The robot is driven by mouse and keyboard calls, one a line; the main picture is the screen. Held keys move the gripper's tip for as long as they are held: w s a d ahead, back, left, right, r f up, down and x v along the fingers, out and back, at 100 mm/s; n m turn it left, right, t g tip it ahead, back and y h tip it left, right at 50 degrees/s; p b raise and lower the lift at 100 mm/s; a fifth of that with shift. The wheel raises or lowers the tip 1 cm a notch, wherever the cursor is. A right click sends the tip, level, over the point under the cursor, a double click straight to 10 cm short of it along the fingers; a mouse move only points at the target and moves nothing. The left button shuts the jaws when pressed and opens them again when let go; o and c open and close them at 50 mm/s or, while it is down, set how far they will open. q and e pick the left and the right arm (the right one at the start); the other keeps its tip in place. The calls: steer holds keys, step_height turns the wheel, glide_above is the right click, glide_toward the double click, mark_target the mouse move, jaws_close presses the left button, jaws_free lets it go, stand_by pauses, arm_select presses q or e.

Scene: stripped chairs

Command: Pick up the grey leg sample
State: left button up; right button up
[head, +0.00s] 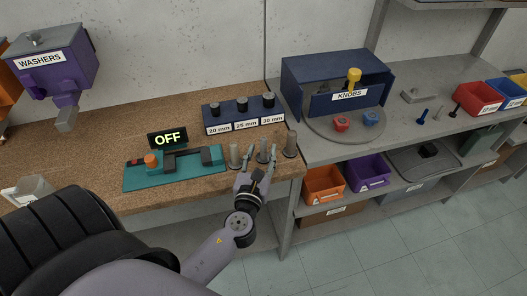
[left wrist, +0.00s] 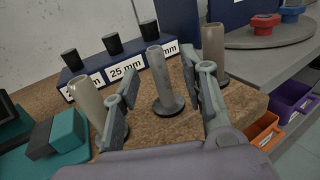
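Three upright cylindrical leg samples stand near the bench's front right corner. The middle one is grey (head: 264,146) on a dark round foot; it also shows in the left wrist view (left wrist: 155,75). The left sample (head: 235,155) is greyish beige and the right one (head: 291,144) is browner; the shades are close. My left gripper (head: 261,160) is at the front of the row. In the left wrist view its open fingers (left wrist: 160,82) stand on either side of the middle sample, with visible gaps and nothing held. My right gripper is not in view.
Behind the samples is a blue block (head: 243,119) labelled 20, 25 and 30 mm with black-topped pegs. A teal device (head: 135,179) with an OFF display (head: 167,139) lies left. A grey shelf with a knobs box (head: 305,75) stands right, close to the samples.

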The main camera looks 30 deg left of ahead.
mark_target(263, 147)
arm_select(q)
steer(key=p+x, duration=0.1)
steer(key=x, duration=0.3)
steer(key=shift+w+a+f, duration=0.15)
steer(key=shift+a, duration=0.05)
steer(key=shift+c, duration=0.2)
jaws_close()
